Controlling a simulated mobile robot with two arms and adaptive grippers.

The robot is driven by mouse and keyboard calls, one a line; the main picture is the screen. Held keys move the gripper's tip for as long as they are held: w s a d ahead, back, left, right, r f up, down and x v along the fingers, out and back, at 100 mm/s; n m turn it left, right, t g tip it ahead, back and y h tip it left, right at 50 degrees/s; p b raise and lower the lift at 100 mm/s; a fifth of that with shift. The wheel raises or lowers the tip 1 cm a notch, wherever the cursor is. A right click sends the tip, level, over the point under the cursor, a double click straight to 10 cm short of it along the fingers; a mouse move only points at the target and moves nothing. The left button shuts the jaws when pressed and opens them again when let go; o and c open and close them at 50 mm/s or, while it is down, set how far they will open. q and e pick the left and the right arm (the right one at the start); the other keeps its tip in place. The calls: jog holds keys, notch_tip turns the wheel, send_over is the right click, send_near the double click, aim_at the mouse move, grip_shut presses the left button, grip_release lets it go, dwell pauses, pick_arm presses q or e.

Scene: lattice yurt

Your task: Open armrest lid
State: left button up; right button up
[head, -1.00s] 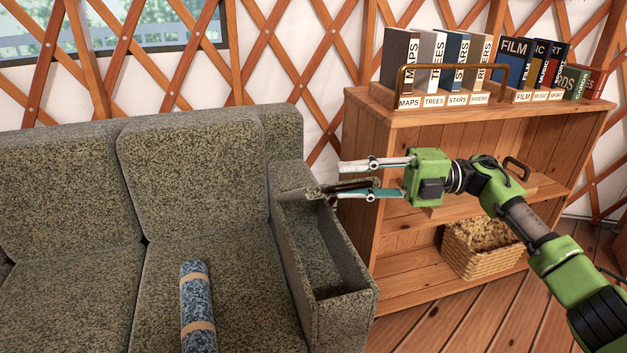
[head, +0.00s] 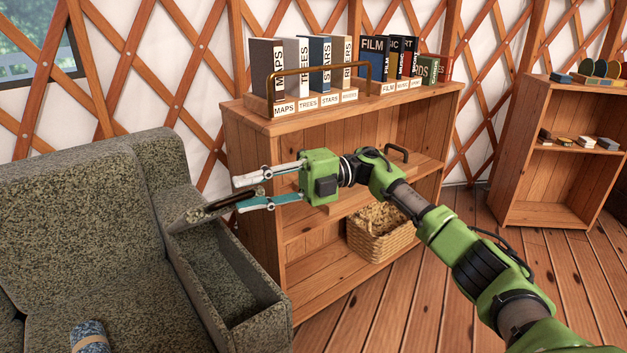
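The sofa's right armrest (head: 271,312) is a grey-green speckled box with an open, empty-looking compartment. Its lid (head: 205,211) stands raised at the far end of the compartment, seen nearly edge-on as a thin panel with a dark brown edge. My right gripper (head: 238,194) is at the lid's upper right end, with its white and teal fingers spread apart. The lid's edge shows between or just behind the fingers; I cannot tell whether they touch it. My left gripper is not in view.
A wooden bookcase (head: 240,125) with labelled books stands right beside the armrest. It holds a wicker basket (head: 378,232) low down. A second shelf (head: 520,190) stands far right; plank floor lies between.

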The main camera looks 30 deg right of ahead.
jog(key=shift+s+d+r, duration=0.1)
jog(key=shift+s+d, duration=0.1)
jog(key=shift+d, duration=0.7)
jog(key=shift+s+d, duration=0.15)
jog(key=shift+d, duration=0.7)
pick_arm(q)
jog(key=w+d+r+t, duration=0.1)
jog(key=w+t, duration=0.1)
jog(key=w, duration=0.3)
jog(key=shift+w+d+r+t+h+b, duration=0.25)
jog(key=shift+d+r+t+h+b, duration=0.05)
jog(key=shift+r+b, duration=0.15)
pick_arm(e)
jog(key=s+d, duration=0.2)
jog(key=d, duration=0.8)
jog(key=shift+d, duration=0.25)
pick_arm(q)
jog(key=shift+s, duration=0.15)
pick_arm(e)
jog(key=shift+r, duration=0.1)
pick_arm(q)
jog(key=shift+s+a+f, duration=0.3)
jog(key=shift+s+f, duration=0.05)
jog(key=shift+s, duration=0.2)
